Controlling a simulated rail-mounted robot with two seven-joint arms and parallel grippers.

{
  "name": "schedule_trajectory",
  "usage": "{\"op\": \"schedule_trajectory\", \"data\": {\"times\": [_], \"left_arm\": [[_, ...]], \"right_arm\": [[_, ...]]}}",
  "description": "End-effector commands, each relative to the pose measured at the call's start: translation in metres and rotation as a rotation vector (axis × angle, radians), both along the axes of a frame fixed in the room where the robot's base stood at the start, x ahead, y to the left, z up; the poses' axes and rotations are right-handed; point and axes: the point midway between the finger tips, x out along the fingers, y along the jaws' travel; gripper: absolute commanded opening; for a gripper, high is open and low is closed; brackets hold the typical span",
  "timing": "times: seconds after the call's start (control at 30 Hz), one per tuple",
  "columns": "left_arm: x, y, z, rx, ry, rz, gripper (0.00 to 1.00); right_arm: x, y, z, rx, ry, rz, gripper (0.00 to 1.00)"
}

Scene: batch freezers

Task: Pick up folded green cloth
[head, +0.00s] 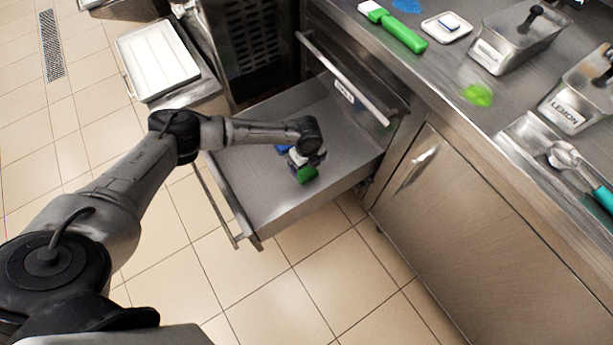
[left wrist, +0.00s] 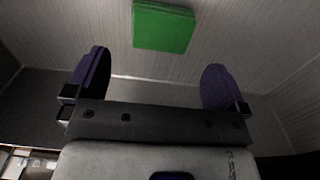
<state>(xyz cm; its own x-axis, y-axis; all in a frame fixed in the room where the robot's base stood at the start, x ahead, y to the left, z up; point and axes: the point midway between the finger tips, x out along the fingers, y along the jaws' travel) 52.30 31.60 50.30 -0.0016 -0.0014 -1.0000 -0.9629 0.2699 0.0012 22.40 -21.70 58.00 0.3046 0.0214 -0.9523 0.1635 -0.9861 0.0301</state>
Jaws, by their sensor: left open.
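The folded green cloth (head: 307,174) lies on the floor of an open metal drawer (head: 262,200). In the left wrist view the cloth (left wrist: 163,27) is a flat green rectangle beyond the fingertips, roughly centred between them. My left gripper (left wrist: 157,80) is open and empty, with its two dark fingers spread wide. In the head view my left gripper (head: 302,162) reaches down into the drawer beside the cloth and partly hides it. The cloth appears apart from the fingers. My right gripper is not in view.
The drawer's walls surround my gripper closely. A steel counter (head: 440,75) above holds a green-handled brush (head: 395,28), a green smear (head: 477,95), a small white dish (head: 447,27), metal tubs (head: 518,40) and a scoop (head: 565,156). A white-lidded container (head: 157,60) stands at the back left.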

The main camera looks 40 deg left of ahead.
Motion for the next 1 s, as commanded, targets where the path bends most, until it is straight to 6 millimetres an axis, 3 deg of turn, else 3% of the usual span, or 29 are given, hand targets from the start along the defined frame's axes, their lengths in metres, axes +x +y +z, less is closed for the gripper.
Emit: {"op": "schedule_trajectory", "data": {"times": [0.1, 0.47, 0.8, 1.0], "left_arm": [[0.0, 0.0, -0.014, 0.001, 0.0, 0.002, 1.0], [0.0, 0.001, -0.027, 0.001, 0.0, 0.002, 1.0], [-0.001, 0.003, -0.065, 0.001, 0.0, 0.003, 1.0], [-0.001, 0.003, -0.07, 0.001, -0.001, 0.003, 1.0]], "right_arm": [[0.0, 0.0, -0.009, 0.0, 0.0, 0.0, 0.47], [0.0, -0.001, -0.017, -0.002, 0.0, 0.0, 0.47], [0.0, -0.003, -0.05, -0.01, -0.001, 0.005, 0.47], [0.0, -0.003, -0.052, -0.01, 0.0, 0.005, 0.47]]}}
